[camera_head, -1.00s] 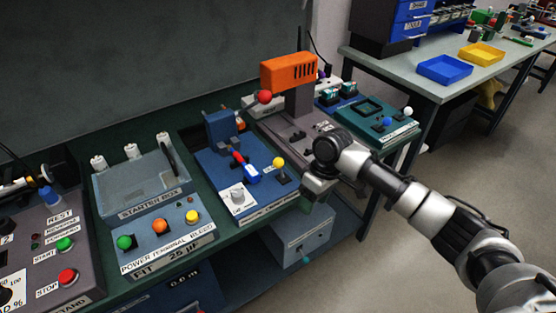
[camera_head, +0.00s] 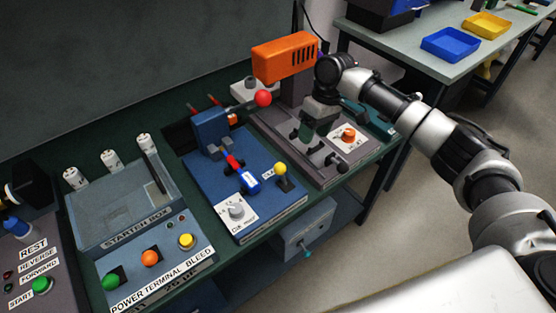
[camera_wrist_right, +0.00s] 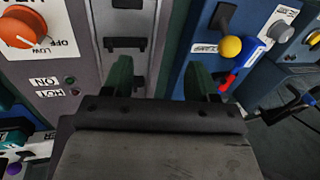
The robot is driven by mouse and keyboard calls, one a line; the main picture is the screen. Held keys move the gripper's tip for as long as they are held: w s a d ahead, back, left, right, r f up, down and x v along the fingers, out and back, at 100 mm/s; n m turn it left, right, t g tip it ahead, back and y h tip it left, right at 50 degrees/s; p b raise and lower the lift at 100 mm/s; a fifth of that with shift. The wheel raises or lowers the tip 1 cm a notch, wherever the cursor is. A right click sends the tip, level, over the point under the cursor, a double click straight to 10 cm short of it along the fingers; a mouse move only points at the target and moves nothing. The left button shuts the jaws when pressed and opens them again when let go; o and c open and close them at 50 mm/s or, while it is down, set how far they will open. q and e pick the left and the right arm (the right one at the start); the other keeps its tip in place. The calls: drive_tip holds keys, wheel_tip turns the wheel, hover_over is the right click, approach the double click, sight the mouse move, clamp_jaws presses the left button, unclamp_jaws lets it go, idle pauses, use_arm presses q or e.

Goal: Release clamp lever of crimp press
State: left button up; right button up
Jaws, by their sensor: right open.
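The crimp press is the blue unit (camera_head: 215,165) in the middle of the bench. A lever with a yellow knob (camera_head: 280,168) stands at the front right of its base, next to a partly hidden label that seems to begin "CLA". The yellow knob (camera_wrist_right: 230,47) also shows in the right wrist view, beyond and right of the right-hand finger, apart from it. My right gripper (camera_head: 305,132) is above the grey base of the orange-headed machine, behind and right of the yellow knob. Its green fingers (camera_wrist_right: 163,78) are apart with nothing between them. My left gripper is not in view.
The orange-headed machine (camera_head: 285,58) stands just right of the press. A red ball (camera_head: 263,98) on a rod sticks out between them. A red-and-blue part (camera_head: 238,172) lies on the press base. The starter box (camera_head: 120,205) is to the left.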

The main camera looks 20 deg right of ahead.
sight(281, 164)
drive_tip(key=s+a, duration=0.1)
drive_tip(key=a, duration=0.2)
drive_tip(key=s+a+p, duration=0.1)
drive_tip(key=a, duration=0.1)
drive_tip(key=s+a+p, duration=0.1)
drive_tip(key=s+a, duration=0.1)
drive_tip(key=a, duration=0.1)
drive_tip(key=shift+a+r, duration=0.15)
drive_tip(key=shift+a, duration=0.15)
drive_tip(key=x, duration=0.4)
drive_tip(key=shift+s+a+f+p, duration=0.2)
drive_tip(key=shift+s+a+p, duration=0.1)
drive_tip(key=shift+a, duration=0.05)
drive_tip(key=shift+a+f, duration=0.1)
drive_tip(key=shift+f, duration=0.3)
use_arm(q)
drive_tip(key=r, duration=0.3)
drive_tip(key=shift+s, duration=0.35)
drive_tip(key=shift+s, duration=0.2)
